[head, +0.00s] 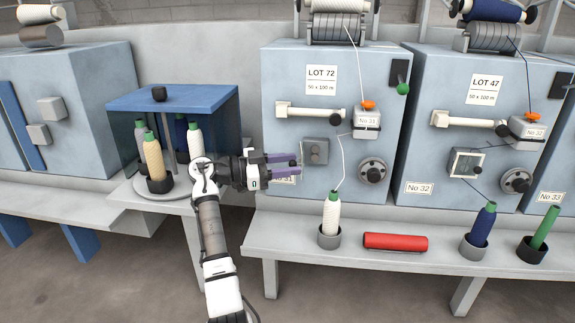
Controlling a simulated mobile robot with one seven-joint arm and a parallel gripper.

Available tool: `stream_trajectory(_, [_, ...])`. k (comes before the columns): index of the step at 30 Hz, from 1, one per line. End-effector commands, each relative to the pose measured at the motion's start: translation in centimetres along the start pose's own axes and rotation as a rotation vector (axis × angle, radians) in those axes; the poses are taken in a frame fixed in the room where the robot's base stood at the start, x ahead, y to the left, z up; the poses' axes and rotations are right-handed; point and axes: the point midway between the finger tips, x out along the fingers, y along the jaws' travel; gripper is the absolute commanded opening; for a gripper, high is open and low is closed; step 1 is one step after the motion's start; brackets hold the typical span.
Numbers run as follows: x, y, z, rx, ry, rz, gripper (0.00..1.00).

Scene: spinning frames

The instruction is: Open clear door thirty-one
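The No 31 unit (276,90) is the blue-grey cabinet in the middle of the head view, with the LOT 72 label. A small grey square fitting (315,151) with little knobs sits on its front, below the white horizontal bar. It is where the clear door of unit 31 seems to be. I cannot make out a clear pane, or whether it is open or shut. My gripper (298,166) comes in from the left with its purple-grey fingers apart and nothing visible between them. The fingertips are just left of the fitting; contact is unclear. The fingers partly hide the No 31 plate (290,180).
A white cone (332,213) and a red cylinder (395,242) are on the ledge (330,260) below.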

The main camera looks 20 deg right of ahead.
Motion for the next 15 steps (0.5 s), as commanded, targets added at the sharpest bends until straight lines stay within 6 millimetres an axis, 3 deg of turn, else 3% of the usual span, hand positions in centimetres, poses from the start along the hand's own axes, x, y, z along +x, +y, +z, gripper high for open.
stream_trajectory(5, [-2.0,-0.1,-0.1,0.000,0.001,-0.004,0.38])
stream_trajectory(15, [-9.7,-0.1,-0.1,-0.001,0.000,-0.004,0.38])
